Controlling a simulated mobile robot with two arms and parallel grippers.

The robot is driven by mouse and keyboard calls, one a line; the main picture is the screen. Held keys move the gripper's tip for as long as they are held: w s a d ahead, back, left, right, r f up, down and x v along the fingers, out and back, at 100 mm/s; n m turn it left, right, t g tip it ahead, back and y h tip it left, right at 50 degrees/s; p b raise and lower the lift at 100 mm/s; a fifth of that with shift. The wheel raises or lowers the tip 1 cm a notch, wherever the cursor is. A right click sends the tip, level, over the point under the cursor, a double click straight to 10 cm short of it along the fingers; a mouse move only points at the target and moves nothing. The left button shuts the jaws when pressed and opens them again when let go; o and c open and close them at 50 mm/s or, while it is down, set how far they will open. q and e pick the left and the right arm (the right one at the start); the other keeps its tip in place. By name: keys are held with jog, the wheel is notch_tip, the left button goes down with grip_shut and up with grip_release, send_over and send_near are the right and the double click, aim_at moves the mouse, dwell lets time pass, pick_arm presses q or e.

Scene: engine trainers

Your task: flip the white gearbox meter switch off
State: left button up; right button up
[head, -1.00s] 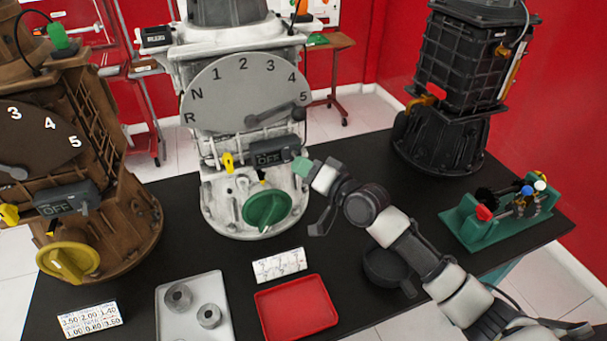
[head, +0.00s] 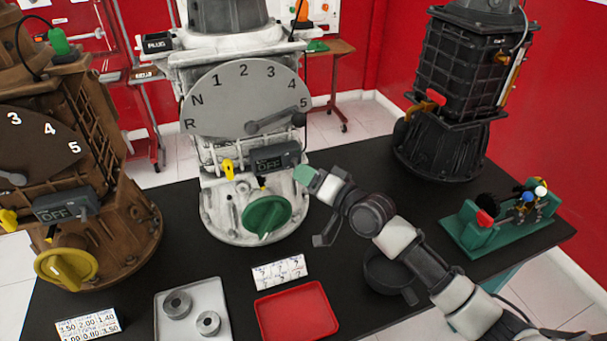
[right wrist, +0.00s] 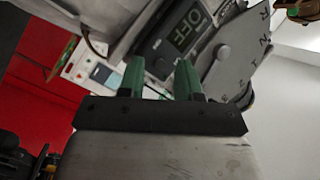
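The white gearbox (head: 212,205) stands upright in the middle of the table in the head view. Its dark meter (head: 272,162) sits below the grey dial and reads OFF. The meter also shows at the top of the right wrist view (right wrist: 172,32), again reading OFF. My right gripper (head: 303,174) is just right of and slightly below the meter, apart from it. In the right wrist view its green fingers (right wrist: 160,65) are apart with nothing held, pointing at the meter's end. The switch lever is too small to make out clearly. My left gripper is out of view.
A brown gearbox (head: 125,210) with its own OFF meter (head: 62,207) stands at left. A black gearbox (head: 445,135) and a green stand (head: 480,237) are at right. A grey tray (head: 165,330), a red tray (head: 297,312) and a card (head: 279,272) lie in front.

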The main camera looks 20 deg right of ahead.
jog(key=b+v, duration=0.1)
jog(key=v, duration=0.8)
jog(key=shift+s+d, duration=0.15)
jog(key=shift+s, duration=0.15)
